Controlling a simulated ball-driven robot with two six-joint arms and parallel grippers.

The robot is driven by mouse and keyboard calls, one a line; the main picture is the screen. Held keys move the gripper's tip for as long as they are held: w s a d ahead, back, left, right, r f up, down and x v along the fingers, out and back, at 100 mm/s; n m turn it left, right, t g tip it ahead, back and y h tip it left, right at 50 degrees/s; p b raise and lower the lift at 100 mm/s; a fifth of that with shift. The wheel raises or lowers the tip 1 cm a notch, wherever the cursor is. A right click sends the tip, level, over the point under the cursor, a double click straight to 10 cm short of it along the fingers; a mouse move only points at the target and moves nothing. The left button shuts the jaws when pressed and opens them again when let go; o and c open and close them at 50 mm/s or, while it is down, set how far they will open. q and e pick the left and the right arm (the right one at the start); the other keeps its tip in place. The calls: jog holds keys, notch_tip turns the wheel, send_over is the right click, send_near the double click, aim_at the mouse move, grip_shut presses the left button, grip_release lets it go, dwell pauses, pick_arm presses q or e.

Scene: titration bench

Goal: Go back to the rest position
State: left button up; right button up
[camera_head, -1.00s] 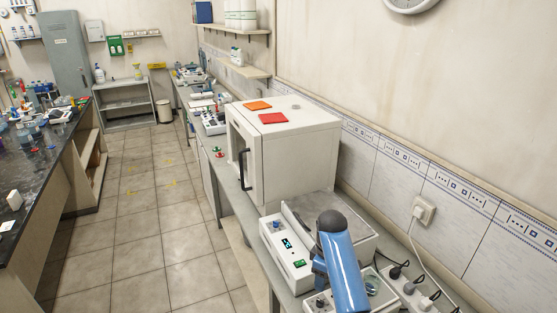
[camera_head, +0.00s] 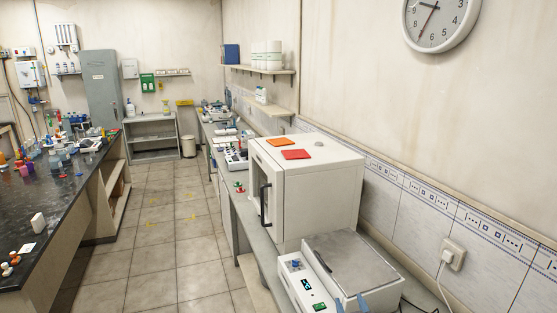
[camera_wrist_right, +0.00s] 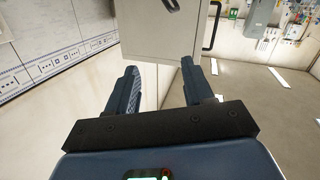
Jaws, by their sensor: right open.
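My right gripper (camera_head: 350,304) shows only as two blue tips at the bottom edge of the head view, in front of the white bench device with a green display. In the right wrist view my right gripper (camera_wrist_right: 159,80) is open, its two dark fingers apart with nothing between them. The white cabinet (camera_wrist_right: 165,35) lies beyond the fingers there. My left gripper is in neither view.
The white cabinet (camera_head: 325,190) with orange and red pads on top stands on the right bench. The white device (camera_head: 300,285) sits in front of it. A dark-topped bench (camera_head: 50,215) runs along the left. The tiled aisle (camera_head: 165,240) between is clear.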

jog(key=s+f+m+b, duration=0.1)
jog(key=s+f+b, duration=0.1)
jog(key=s, duration=0.9)
jog(key=s+d+f+m+b, duration=0.1)
jog(key=s+f, duration=0.3)
jog(key=s, duration=0.8)
jog(key=s+d+f+b, duration=0.1)
jog(key=s+f+b, duration=0.2)
jog(key=s, duration=0.9)
jog(key=shift+s+d+f+m+t+h+b, duration=0.15)
jog(key=shift+f+m+t+h+b, duration=0.15)
jog(key=shift+f+m+b, duration=0.1)
